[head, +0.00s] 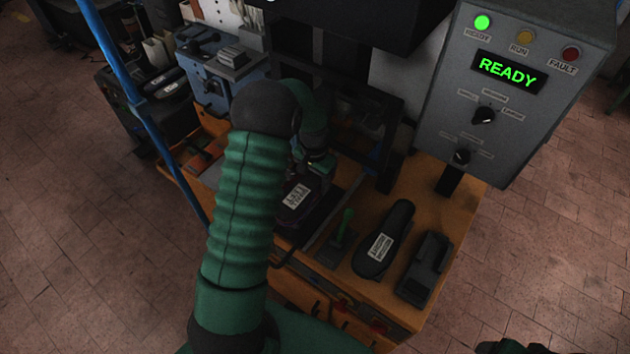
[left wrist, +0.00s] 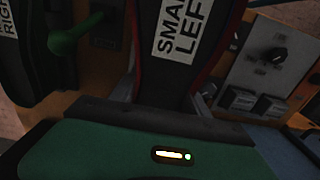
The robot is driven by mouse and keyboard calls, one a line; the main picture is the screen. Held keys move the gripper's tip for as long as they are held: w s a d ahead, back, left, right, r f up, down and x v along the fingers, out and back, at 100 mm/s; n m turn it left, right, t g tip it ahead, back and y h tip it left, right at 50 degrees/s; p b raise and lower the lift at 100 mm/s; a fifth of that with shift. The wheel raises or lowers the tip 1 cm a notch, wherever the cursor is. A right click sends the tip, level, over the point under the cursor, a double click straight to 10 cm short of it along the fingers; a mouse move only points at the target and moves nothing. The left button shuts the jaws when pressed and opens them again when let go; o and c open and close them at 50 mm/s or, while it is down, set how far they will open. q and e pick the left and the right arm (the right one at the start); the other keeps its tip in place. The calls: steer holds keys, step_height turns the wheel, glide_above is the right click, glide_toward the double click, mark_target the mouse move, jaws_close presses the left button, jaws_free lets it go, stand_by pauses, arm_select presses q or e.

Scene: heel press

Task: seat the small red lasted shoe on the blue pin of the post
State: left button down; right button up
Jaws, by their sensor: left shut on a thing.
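The small lasted shoe, dark with a red edge and a label, shows in the head view (head: 291,205) below my left gripper (head: 318,163). In the left wrist view the shoe (left wrist: 163,82) reaches up from the gripper's edge, its label reading "SMA… LEFT". My left gripper is shut on the shoe, though its fingertips are mostly hidden. I cannot make out the blue pin; my arm and the shoe cover much of that area. A green pin (head: 346,222) stands on a dark plate right of the shoe and shows in the left wrist view (left wrist: 78,36).
A black labelled shoe (head: 374,258) and a dark block (head: 424,270) lie on the orange bench (head: 462,205) at the right. A grey control box (head: 530,125) reads READY with a green light. The dark press frame (head: 392,130) stands behind. A blue pole (head: 135,95) rises at the left.

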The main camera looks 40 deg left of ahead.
arm_select(q)
steer(key=shift+w+a+f, duration=0.1)
steer(key=shift+a+f, duration=0.1)
steer(key=shift+f, duration=0.1)
steer(key=shift+d+f, duration=0.1)
steer(key=shift+f, duration=0.1)
steer(key=c, duration=0.8)
jaws_free()
steer(key=shift+c, duration=0.2)
steer(key=o, duration=0.4)
steer(key=shift+b, duration=0.3)
step_height(320, 180, up, 17)
steer(key=b, duration=0.2)
